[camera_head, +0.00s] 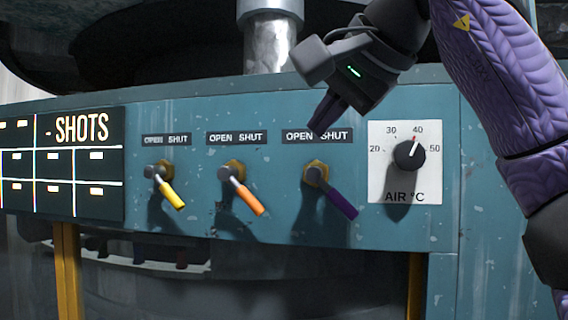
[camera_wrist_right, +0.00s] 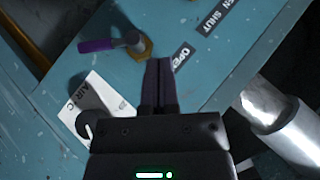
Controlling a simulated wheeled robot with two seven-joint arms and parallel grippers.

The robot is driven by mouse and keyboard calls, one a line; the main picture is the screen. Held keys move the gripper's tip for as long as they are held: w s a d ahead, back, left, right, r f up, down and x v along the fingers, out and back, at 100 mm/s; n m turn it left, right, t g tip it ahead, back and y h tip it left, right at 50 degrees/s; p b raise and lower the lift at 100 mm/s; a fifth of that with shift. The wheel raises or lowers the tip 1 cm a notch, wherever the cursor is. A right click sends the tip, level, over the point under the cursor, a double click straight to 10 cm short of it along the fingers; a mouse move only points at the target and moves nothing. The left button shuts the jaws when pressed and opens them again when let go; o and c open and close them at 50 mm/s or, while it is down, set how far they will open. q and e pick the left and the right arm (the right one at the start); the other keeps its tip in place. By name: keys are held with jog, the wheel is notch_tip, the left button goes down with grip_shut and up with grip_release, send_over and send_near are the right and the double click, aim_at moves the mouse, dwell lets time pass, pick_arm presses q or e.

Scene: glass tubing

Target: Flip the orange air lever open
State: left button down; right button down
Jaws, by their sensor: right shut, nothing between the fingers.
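The orange air lever (camera_head: 246,196) is the middle of three levers on the teal panel in the head view. It hangs from a brass nut and slants down to the right, towards the SHUT side of its OPEN SHUT label (camera_head: 237,138). My right gripper (camera_head: 318,128) is shut and empty. Its tips are in front of the label above the purple lever, up and to the right of the orange lever and apart from it. In the right wrist view my shut fingers (camera_wrist_right: 160,65) point at the panel near the purple lever's nut. The left gripper is not in view.
A yellow lever (camera_head: 165,187) is left of the orange one, a purple lever (camera_head: 331,192) right of it; the purple one also shows in the right wrist view (camera_wrist_right: 97,46). An air dial (camera_head: 408,155) is further right. A SHOTS board (camera_head: 65,165) is left. A metal pipe (camera_head: 270,45) rises behind.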

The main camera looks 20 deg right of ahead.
jog(key=x, duration=0.9)
jog(key=shift+w+a+f, duration=0.25)
jog(key=shift+a+f, duration=0.2)
jog(key=shift+f, duration=0.05)
jog(key=shift+w+a+f, duration=0.25)
jog(key=shift+a+f, duration=0.2)
jog(key=shift+f, duration=0.05)
jog(key=shift+w+a+f, duration=0.15)
jog(key=shift+a+f, duration=0.35)
jog(key=shift+a, duration=0.1)
jog(key=shift+f, duration=0.4)
jog(key=b, duration=0.1)
send_near(275, 178)
jog(key=s, duration=0.1)
jog(key=s+a+f, duration=0.1)
jog(key=s+a, duration=0.1)
jog(key=shift+a+f, duration=0.15)
jog(key=shift+f, duration=0.15)
